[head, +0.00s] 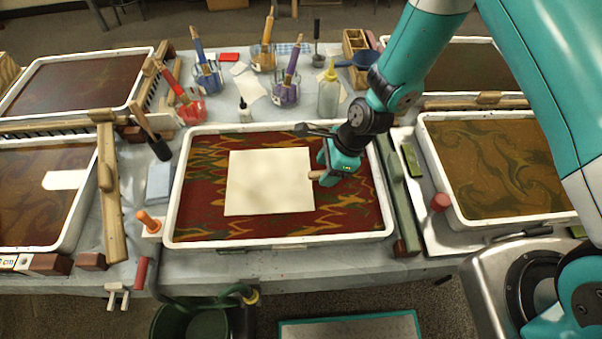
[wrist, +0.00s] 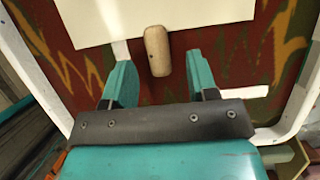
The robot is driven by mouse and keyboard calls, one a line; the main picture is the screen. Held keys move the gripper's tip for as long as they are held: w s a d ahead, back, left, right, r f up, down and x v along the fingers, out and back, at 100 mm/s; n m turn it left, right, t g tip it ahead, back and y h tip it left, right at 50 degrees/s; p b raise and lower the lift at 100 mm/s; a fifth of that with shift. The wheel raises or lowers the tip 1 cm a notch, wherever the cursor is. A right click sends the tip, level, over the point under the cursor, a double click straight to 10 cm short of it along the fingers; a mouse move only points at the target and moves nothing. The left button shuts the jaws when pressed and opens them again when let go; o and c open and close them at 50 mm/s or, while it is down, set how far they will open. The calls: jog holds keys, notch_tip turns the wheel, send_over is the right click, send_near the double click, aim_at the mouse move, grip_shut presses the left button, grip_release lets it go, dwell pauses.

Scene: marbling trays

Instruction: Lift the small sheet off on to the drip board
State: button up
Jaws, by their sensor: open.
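A cream sheet (head: 270,182) lies flat in the middle tray (head: 280,240) on red, green and yellow marbling. A wooden peg (head: 315,175) sticks out at its right edge. My gripper (head: 323,169) is over the tray, right of the sheet. In the wrist view the peg (wrist: 157,45) is between my open gripper's (wrist: 158,62) teal fingertips, with gaps on both sides. The sheet (wrist: 110,18) lies beyond it. A smaller white patch (head: 65,180) shows in the left tray; I cannot tell if it is a sheet. I cannot clearly identify the drip board.
More trays stand left and right, including a brown marbled one (head: 500,160). Brush jars (head: 285,88) and a bottle (head: 328,95) stand behind the middle tray. A green bar (head: 400,190) lies along its right side. A teal-edged panel (head: 350,328) and a green bucket (head: 200,318) are in front.

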jog(key=shift+x, duration=0.75)
grip_shut()
